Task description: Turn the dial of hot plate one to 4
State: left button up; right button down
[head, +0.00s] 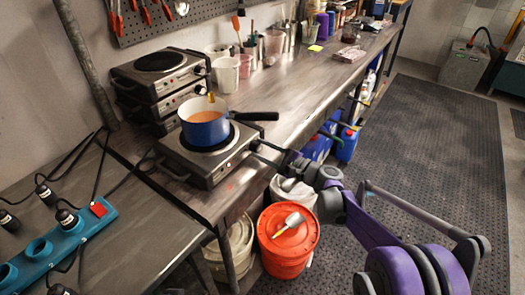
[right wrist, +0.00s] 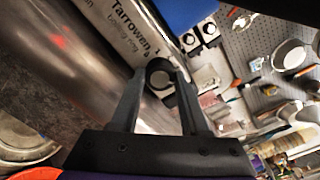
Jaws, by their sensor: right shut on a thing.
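A hot plate (head: 208,181) stands on the steel bench with a blue pot (head: 207,130) of orange liquid on it. My right gripper (head: 259,149) reaches its front face at the right end. In the right wrist view the fingers of my right gripper (right wrist: 157,70) are shut on the round dark dial (right wrist: 158,72), beside the printed word "Tarrowen". The dial's setting cannot be read; in the head view the gripper hides the dial. My left gripper is not in view.
Two stacked hot plates (head: 160,76) stand behind. The pot's black handle (head: 256,116) sticks out above my right gripper. A teal power strip (head: 60,245) with cables lies at left. An orange-lidded bucket (head: 287,245) stands on the floor below. Open floor matting (head: 430,140) is at right.

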dwell(0.5)
jog(key=shift+c, duration=2)
grip_release()
jog(key=v, duration=1)
jog(key=shift+s+d, duration=0.2)
jog(key=shift+d, duration=0.15)
